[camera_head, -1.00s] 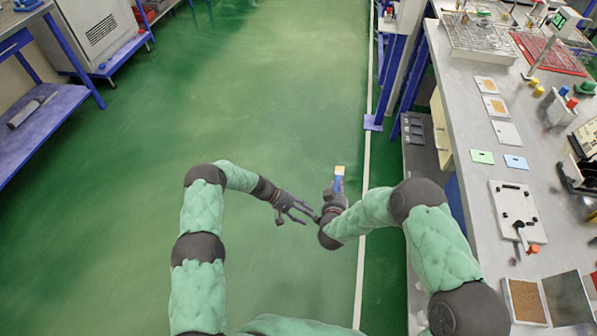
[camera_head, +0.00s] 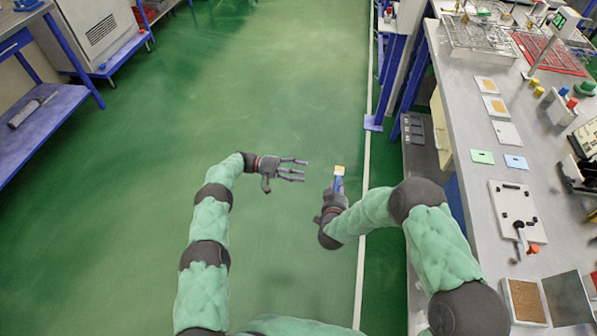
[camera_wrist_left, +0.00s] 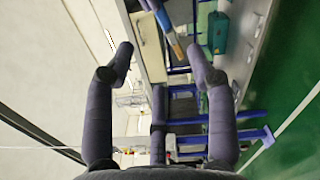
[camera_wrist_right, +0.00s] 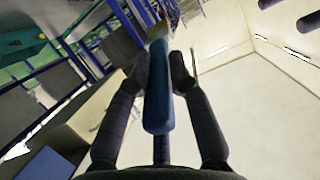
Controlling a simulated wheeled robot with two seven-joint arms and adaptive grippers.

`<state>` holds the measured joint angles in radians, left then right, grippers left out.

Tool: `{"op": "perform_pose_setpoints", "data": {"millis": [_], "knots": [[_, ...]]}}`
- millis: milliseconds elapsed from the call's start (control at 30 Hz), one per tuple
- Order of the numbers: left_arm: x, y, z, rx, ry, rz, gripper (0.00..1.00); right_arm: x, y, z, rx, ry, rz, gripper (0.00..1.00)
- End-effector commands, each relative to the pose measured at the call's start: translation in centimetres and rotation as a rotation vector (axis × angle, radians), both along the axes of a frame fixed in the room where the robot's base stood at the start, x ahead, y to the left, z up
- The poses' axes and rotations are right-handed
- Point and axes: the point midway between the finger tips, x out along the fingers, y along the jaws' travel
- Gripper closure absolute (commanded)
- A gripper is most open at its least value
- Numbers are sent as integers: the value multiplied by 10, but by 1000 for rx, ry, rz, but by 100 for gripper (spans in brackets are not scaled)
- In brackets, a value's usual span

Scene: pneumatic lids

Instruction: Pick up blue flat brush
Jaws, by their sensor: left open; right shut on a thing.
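The blue flat brush (camera_head: 338,183) has a blue handle and a pale bristle end that points away from me in the head view. My right gripper (camera_head: 333,198) is shut on its handle, above the green floor. In the right wrist view the blue handle (camera_wrist_right: 157,105) stands between the fingers. My left gripper (camera_head: 298,170) is open and empty, to the left of the brush and apart from it, with its fingers pointing right. In the left wrist view the brush (camera_wrist_left: 165,22) shows beyond the two spread fingers.
A long grey workbench (camera_head: 470,125) runs along the right, with trays, small panels, a white board (camera_head: 517,211) and a brown-filled tray (camera_head: 525,301) on it. Blue-framed shelves (camera_head: 40,125) stand at the left. The green floor (camera_head: 270,90) between them is clear.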

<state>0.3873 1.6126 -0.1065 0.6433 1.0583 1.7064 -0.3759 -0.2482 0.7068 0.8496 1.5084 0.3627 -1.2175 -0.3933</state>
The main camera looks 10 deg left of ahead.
Motion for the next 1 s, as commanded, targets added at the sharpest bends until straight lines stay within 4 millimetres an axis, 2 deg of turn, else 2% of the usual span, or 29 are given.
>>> {"op": "perform_pose_setpoints", "data": {"millis": [267, 800, 1000], "knots": [[0, -10, 0, 1, 2, -1, 44, 0, 0, 0, 0, -1, 0, 100], [-3, -94, 1, 2, 2, -2, 44, 0, 0, 0, 0, -1, 0, 100], [-3, -114, 0, 2, 3, -1, 44, 0, 0, 0, 0, 0, 0, 100]]}}
